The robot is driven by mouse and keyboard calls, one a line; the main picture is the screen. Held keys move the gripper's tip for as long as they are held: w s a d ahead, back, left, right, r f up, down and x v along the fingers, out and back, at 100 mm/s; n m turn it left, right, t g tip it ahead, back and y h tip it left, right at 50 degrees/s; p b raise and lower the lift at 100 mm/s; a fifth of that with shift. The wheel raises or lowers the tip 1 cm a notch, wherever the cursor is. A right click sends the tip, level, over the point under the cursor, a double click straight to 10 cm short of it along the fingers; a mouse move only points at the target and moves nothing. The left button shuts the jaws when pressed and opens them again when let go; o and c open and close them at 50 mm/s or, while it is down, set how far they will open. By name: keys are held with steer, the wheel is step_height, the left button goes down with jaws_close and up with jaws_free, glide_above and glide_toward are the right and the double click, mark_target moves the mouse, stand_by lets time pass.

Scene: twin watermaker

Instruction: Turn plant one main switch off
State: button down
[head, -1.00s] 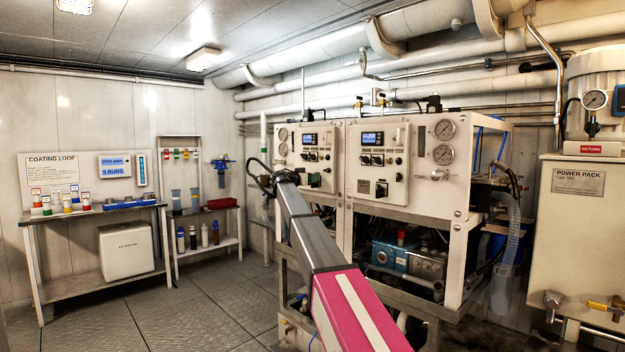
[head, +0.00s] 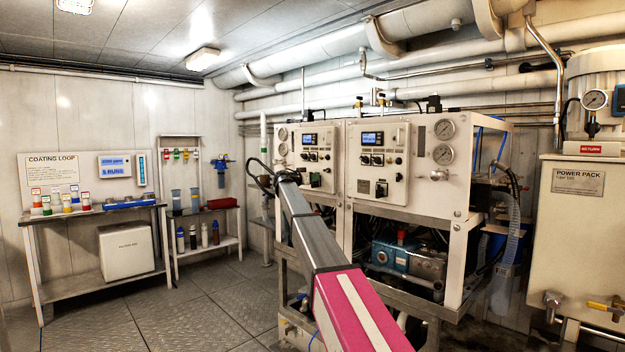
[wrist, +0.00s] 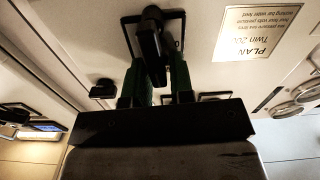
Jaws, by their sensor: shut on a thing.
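The main switch (wrist: 152,45) shows in the wrist view as a dark handle on a pale panel, inside a dark square frame. My gripper (wrist: 156,72) has its two green-edged fingers closed on both sides of this handle. The wrist picture is upside down, as the plate lettering shows. In the head view the left plant panel (head: 315,160) has a lit display and small knobs. The handle's exact angle is hard to tell.
The right plant panel (head: 379,165) has a similar display and its own black main switch (head: 381,188). Gauges (head: 444,130) sit beside it. A label plate (wrist: 263,35) is near my gripper. The power pack (head: 590,240) stands far right; a coating bench (head: 95,210) stands left.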

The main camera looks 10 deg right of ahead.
steer(key=shift+w+a+f+n, duration=0.15)
steer(key=shift+w+n, duration=0.05)
steer(key=shift+n, duration=1.35)
steer(key=shift+w+a+f+n, duration=0.1)
steer(key=shift+w+n, duration=0.05)
steer(key=shift+n, duration=1.45)
steer(key=shift+w+a+f+n, duration=0.15)
steer(key=shift+w+n, duration=0.05)
steer(key=shift+n, duration=1.35)
steer(key=c, duration=1.1)
jaws_free()
steer(key=shift+c, duration=0.2)
steer(key=v, duration=1.1)
